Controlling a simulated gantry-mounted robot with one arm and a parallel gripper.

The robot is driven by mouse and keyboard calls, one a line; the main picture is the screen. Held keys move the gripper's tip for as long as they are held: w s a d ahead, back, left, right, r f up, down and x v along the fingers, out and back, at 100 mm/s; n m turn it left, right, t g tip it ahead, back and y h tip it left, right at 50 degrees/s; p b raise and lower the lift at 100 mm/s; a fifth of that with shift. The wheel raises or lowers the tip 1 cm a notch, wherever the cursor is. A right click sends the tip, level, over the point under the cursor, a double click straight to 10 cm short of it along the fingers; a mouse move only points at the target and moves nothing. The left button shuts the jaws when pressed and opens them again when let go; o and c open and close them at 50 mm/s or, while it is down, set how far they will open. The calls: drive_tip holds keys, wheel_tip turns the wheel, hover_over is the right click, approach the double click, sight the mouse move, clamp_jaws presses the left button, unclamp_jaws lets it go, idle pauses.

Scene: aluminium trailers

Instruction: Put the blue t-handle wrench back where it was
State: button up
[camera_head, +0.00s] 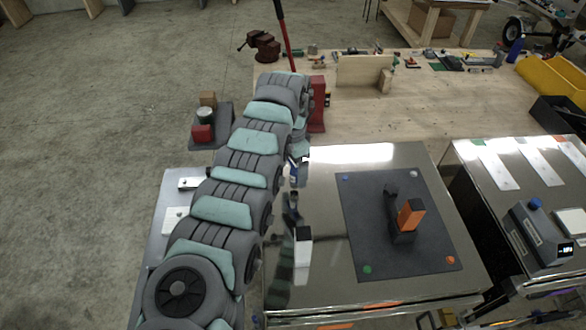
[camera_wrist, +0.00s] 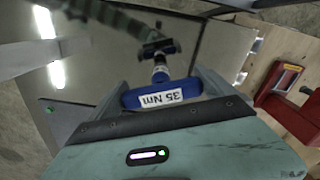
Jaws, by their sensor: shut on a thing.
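The blue t-handle wrench shows in the wrist view, with a blue handle (camera_wrist: 188,91) bearing a white "35 Nm" label. My gripper (camera_wrist: 162,97) is shut on that handle, between its two grey fingers. The shaft points away from the gripper, past a blue collar, to a dark end. In the head view my gripper (camera_head: 298,160) hangs above the left part of the shiny metal table (camera_head: 330,185). Only a small blue and white part of the wrench (camera_head: 293,175) shows there beside my arm. I cannot tell whether its lower end touches anything.
A dark mat (camera_head: 365,225) with coloured corner dots carries a black tool with an orange block (camera_head: 410,214). The metal right of the gripper is clear.

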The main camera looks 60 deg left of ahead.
drive_tip(key=shift+f, duration=0.9)
drive_tip(key=shift+f, duration=0.1)
drive_tip(key=o, duration=1.7)
wheel_tip(320, 180, up, 12)
drive_tip(key=b, duration=0.3)
drive_tip(key=shift+b, duration=0.35)
